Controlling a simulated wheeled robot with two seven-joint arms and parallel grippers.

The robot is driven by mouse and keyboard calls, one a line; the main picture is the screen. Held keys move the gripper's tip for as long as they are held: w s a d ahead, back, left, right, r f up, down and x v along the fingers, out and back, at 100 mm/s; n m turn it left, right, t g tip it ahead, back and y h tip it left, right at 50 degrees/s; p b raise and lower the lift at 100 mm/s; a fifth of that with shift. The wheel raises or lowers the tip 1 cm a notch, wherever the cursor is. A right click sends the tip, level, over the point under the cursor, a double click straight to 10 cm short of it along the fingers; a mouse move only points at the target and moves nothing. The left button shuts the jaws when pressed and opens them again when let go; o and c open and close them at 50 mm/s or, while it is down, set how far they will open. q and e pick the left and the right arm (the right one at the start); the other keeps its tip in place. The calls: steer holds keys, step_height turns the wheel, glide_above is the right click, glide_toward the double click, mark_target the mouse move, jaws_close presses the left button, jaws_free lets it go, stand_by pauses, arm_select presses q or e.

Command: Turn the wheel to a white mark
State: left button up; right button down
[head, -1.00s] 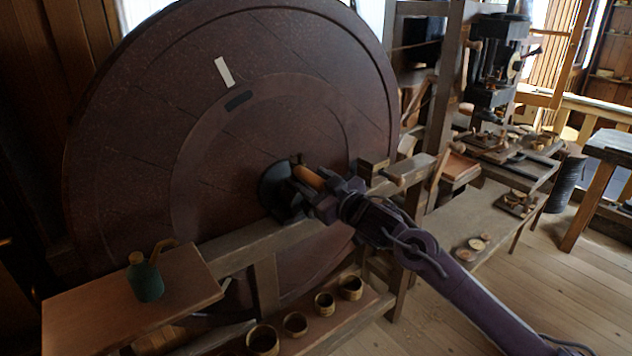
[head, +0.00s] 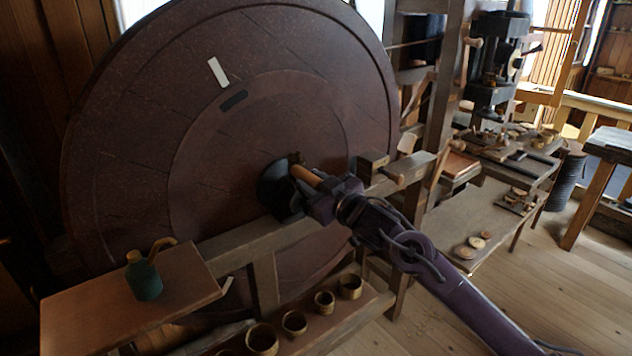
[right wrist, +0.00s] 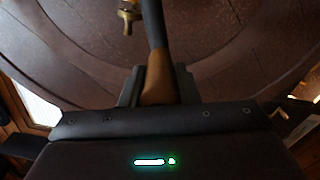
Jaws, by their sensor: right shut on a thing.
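The wheel (head: 130,150) is a large, dark red-brown upright disc in the head view. A white mark (head: 218,72) sits on its upper part, left of centre. Just inside it, on the inner ring, lies a short black mark (head: 234,100), slightly right of the white one. Another pale strip (head: 227,285) shows low down, partly hidden. My right gripper (head: 322,185) is shut on a wooden handle (head: 306,176) in front of the black hub (head: 275,188). The handle (right wrist: 158,78) stands between the fingers in the right wrist view. My left gripper is not in view.
A wooden beam (head: 250,240) crosses in front of the wheel. A green oil can (head: 146,280) stands on a board at lower left. Several wooden cups (head: 262,340) line a low shelf. A bench with tools (head: 480,215) is at right.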

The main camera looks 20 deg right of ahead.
steer(key=shift+s+a+f+g, duration=0.2)
steer(key=shift+a+f, duration=0.2)
steer(key=shift+a, duration=0.15)
steer(key=shift+s+a+f+g, duration=0.1)
steer(key=shift+s+a+f, duration=0.1)
steer(key=shift+a+f, duration=0.25)
steer(key=c, duration=1.1)
jaws_free()
steer(key=shift+a+r, duration=0.1)
steer(key=shift+r, duration=0.15)
steer(key=shift+d, duration=0.2)
steer(key=shift+w+d+r, duration=0.15)
steer(key=shift+r, duration=0.25)
steer(key=v, duration=0.2)
steer(key=b+v, duration=0.1)
steer(key=v, duration=0.2)
steer(key=b+v, duration=0.1)
steer(key=v, duration=0.2)
steer(key=shift+f, duration=0.35)
